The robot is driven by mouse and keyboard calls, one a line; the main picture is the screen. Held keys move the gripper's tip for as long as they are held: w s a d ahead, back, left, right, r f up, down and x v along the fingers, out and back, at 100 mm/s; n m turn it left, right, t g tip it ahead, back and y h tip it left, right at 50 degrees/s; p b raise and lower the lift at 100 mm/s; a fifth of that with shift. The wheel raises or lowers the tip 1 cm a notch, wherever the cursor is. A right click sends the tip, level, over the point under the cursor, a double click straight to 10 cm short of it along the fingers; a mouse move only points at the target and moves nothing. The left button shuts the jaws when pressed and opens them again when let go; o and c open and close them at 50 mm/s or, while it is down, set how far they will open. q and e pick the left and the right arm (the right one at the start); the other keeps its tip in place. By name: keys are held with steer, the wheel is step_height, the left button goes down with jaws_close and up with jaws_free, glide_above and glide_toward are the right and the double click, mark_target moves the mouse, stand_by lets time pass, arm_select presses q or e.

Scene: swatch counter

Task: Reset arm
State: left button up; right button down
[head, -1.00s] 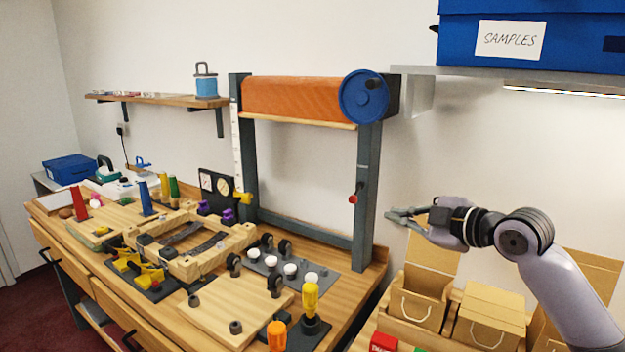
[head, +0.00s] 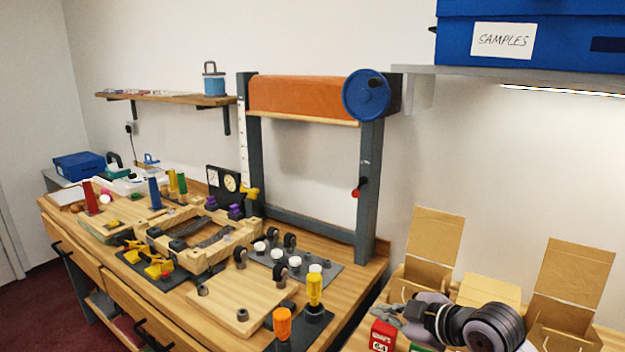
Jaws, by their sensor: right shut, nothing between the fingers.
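My right gripper (head: 388,313) is low at the lower right of the head view, above the row of cardboard boxes and just behind the red box marked 64. Its fingers are together with nothing held. My right forearm runs back from it to the right. My left gripper is not in the head view.
Open cardboard boxes (head: 434,238) stand around my right gripper, with a small red box (head: 382,336) in front. A wooden workbench (head: 345,300) with a roller frame (head: 369,200) stands left. A shelf (head: 470,75) with a blue SAMPLES box (head: 560,40) hangs above.

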steer(key=s+f+m+g+h, duration=0.25)
steer(key=s+f+m, duration=0.35)
steer(key=s+f, duration=0.85)
steer(key=s+d+f+m+g+h, duration=0.2)
steer(key=s+d+f+m, duration=0.15)
steer(key=s, duration=0.55)
steer(key=s+d+f+m+g+h, duration=0.2)
steer(key=s+f+m, duration=0.15)
steer(key=s, duration=0.55)
step_height(320, 180, down, 25)
steer(key=s, duration=0.1)
steer(key=s+d+f+g, duration=0.1)
steer(key=s+f, duration=0.8)
steer(key=s+d+f+g, duration=0.1)
steer(key=s+d+f, duration=0.1)
steer(key=s+f, duration=0.6)
steer(key=shift+s+d+f+n, duration=0.3)
steer(key=shift+s+f, duration=0.05)
steer(key=shift+f, duration=0.1)
